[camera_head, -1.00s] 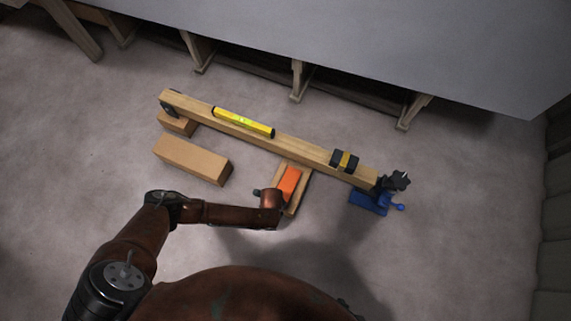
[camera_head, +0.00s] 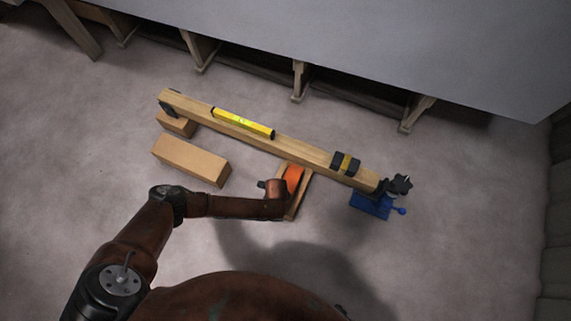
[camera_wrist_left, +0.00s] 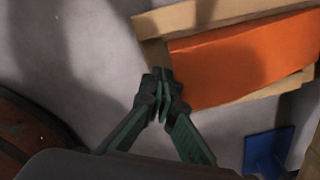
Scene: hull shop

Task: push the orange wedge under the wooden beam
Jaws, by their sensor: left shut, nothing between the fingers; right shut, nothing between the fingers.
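The orange wedge (camera_head: 294,178) lies on a wooden board (camera_head: 291,211), its far end close to the near side of the wooden beam (camera_head: 300,150). My left wrist covers part of the wedge in the head view and hides the fingers. In the left wrist view my left gripper (camera_wrist_left: 162,88) is shut and empty, its tips beside the near end of the wedge (camera_wrist_left: 245,60); I cannot tell whether they touch. My right gripper barely shows, as a small dark part (camera_head: 342,312) at the bottom edge.
A wooden block (camera_head: 190,160) lies left of my wrist. A blue jack (camera_head: 370,206) stands by the beam's right end. The floor at right is clear.

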